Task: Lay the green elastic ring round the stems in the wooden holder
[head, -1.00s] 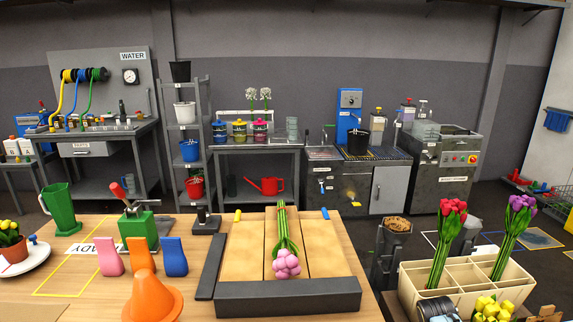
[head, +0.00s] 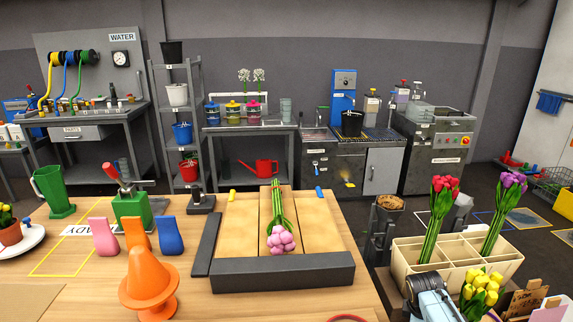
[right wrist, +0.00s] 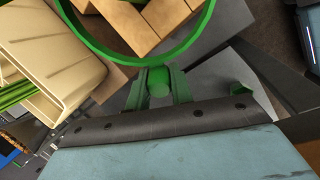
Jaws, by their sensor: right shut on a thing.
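The wooden holder (head: 235,245) is a board of wooden planks with a dark front ledge, on the table. A pink tulip bunch (head: 280,241) lies on its middle plank, heads toward me and green stems (head: 277,202) pointing away. No ring shows round these stems. In the right wrist view, the green ring (right wrist: 196,38) arcs across the top, its far part cut off by the frame. My right gripper (right wrist: 158,84) is shut on the ring's near side. In the head view only part of my right arm shows at the bottom right. My left gripper is in neither current view.
A cream divided crate (head: 435,262) with red, purple and yellow tulips stands right of the table. Left of the holder are an orange cone (head: 150,285), pink, orange and blue blocks, and a green press (head: 132,208). A red curved edge (head: 346,318) shows at the bottom.

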